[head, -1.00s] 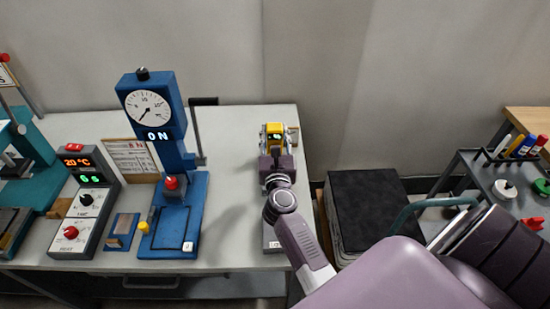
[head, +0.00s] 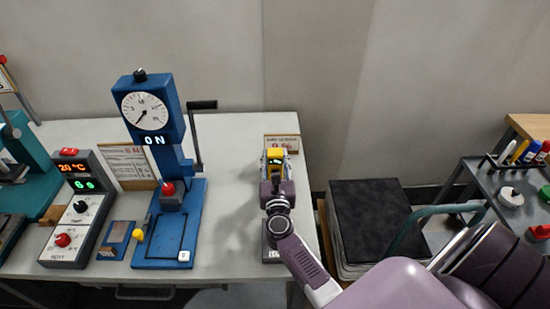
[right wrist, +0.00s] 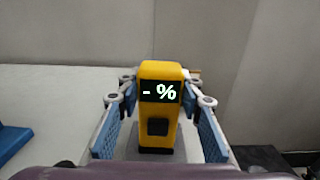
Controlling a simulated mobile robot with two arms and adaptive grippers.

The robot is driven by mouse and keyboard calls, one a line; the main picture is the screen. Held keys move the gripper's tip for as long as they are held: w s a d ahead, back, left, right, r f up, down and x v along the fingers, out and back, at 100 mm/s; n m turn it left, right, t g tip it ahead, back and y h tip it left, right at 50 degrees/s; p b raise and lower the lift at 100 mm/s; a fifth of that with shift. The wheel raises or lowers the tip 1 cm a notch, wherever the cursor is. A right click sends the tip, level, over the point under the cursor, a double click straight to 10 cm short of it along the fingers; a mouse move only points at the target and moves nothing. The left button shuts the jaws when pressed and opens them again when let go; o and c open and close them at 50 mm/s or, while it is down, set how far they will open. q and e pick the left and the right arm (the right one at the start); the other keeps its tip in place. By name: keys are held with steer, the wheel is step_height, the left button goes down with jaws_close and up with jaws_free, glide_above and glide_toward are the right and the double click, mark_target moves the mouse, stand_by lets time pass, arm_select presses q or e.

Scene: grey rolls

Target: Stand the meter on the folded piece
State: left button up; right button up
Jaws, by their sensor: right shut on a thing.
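The meter (head: 275,155) is a yellow upright block with a dark display. In the right wrist view it (right wrist: 159,125) shows "- %" above a dark button. My right gripper (head: 275,161) is shut on it, with a blue-padded finger at each side. The meter is upright near the right end of the table, and its base is partly hidden by my gripper in the head view. I cannot make out a folded piece for certain; a grey slab (head: 272,255) with a label on its front edge lies below my wrist. My left gripper is not in view.
A blue press (head: 160,225) with a dial and crank stands left of the meter. Beside it are a small blue tray (head: 117,240) and a control box (head: 75,225). Bare table (head: 232,220) lies between press and meter. A small card (head: 283,141) stands behind the meter.

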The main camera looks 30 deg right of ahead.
steer(key=o, duration=1.3)
steer(key=shift+r, duration=0.15)
steer(key=b+v, duration=0.2)
steer(key=v, duration=1)
